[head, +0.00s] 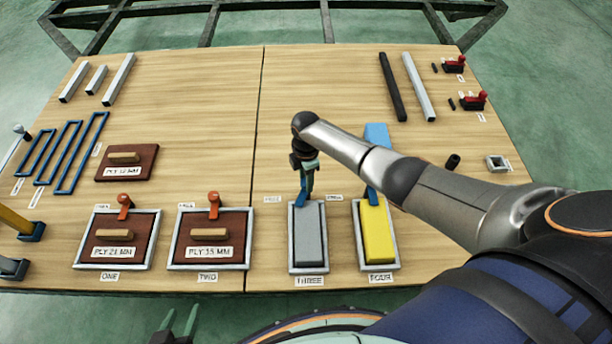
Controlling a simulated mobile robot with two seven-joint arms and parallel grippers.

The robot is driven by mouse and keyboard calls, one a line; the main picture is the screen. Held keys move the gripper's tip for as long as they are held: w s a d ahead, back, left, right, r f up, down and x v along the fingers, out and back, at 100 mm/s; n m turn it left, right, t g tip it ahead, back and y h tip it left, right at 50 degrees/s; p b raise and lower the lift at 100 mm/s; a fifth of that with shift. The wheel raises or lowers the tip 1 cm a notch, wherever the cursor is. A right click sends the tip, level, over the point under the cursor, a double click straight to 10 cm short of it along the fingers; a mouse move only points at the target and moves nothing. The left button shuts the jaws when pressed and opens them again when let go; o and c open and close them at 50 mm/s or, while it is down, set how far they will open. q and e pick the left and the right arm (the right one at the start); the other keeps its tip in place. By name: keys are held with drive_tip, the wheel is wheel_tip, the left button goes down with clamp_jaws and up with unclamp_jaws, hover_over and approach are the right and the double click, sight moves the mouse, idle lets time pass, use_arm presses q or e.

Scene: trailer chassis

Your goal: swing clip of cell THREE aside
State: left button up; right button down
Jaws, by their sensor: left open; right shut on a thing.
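Cell THREE (292,240) is a light-framed cell holding a grey block (310,240), near the front edge right of the table seam. Its blue clip (301,208) shows at the cell's far end, partly hidden by my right gripper. My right gripper (307,188) reaches down at that far end and is shut on the clip; the exact contact is hard to see. My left gripper (178,322) is open and empty, low in front of the table's front edge.
Cell FOUR (393,250), right beside it, holds a yellow block (378,235) with a blue clip (373,196). A light blue piece (376,135) lies behind, partly covered by my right arm. Cells ONE (78,252) and TWO (174,252) have orange clips. The table middle is clear.

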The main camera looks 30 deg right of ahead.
drive_tip(key=m+p, duration=0.1)
drive_tip(key=m, duration=0.2)
drive_tip(key=shift+m, duration=0.3)
drive_tip(key=m+p, duration=0.1)
drive_tip(key=m, duration=0.2)
drive_tip(key=shift+m, duration=0.3)
drive_tip(key=m, duration=0.3)
drive_tip(key=shift+m, duration=0.3)
drive_tip(key=shift+m+p, duration=0.4)
drive_tip(key=shift+m, duration=1.1)
drive_tip(key=shift+c, duration=2.2)
unclamp_jaws()
drive_tip(key=shift+r, duration=0.1)
